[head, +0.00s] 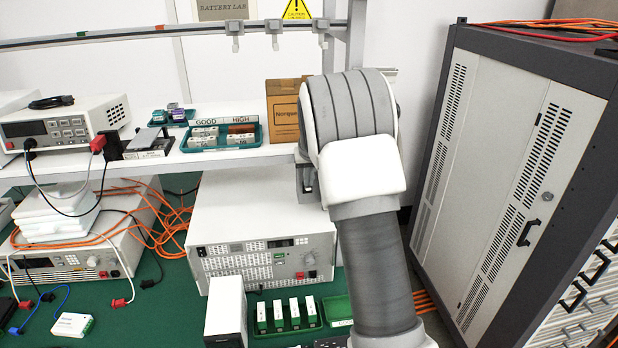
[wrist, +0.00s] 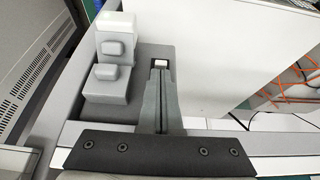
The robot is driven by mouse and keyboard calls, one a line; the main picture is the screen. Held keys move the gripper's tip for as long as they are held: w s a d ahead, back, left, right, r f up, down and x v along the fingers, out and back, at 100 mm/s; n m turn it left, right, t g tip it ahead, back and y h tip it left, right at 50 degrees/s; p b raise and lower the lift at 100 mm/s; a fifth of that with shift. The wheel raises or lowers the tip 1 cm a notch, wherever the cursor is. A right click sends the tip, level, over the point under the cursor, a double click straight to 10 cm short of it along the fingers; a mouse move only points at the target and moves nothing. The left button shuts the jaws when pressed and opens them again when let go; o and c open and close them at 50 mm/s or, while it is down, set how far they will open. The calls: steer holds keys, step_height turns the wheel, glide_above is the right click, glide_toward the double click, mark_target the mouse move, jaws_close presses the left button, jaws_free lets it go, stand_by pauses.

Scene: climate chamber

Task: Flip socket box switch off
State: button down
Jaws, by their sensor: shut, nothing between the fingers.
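In the wrist view, a grey box (wrist: 142,60), which looks like the socket box, carries a white-topped plug-like block (wrist: 115,30) and a lower grey block (wrist: 106,90) at its left. A small white switch in a dark frame (wrist: 160,62) sits at its right. My gripper (wrist: 160,74) is shut and empty, its narrow fingertips just below the switch in the picture. I cannot tell whether they touch it or which way the switch is set. In the head view my arm hides my gripper, and the switch does not show.
A shelf (head: 240,158) with small trays and a brown carton (head: 285,110) spans the bench. A white instrument (head: 262,245) stands below it. A tall grey cabinet (head: 490,180) stands close at the right. Orange cables (head: 150,220) lie at the left.

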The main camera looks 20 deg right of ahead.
steer(key=shift+s+f+b, duration=0.1)
steer(key=shift+f+b, duration=0.15)
steer(key=shift+b, duration=0.6)
steer(key=shift+r, duration=0.1)
steer(key=shift+s+f+t+b, duration=0.35)
steer(key=shift+t+b, duration=0.65)
steer(key=shift+b, duration=1.95)
steer(key=b, duration=0.2)
steer(key=t+b, duration=0.1)
steer(key=b, duration=0.1)
steer(key=shift+s+a+f+h, duration=0.1)
steer(key=shift+s+f+h, duration=0.1)
steer(key=shift+f+h, duration=0.15)
steer(key=t+b, duration=0.1)
steer(key=b, duration=0.3)
steer(key=t+b, duration=0.1)
steer(key=b, duration=0.3)
steer(key=shift+s+a+f+t, duration=0.1)
steer(key=shift+s+t, duration=0.25)
steer(key=shift+t, duration=0.05)
steer(key=shift+w, duration=0.1)
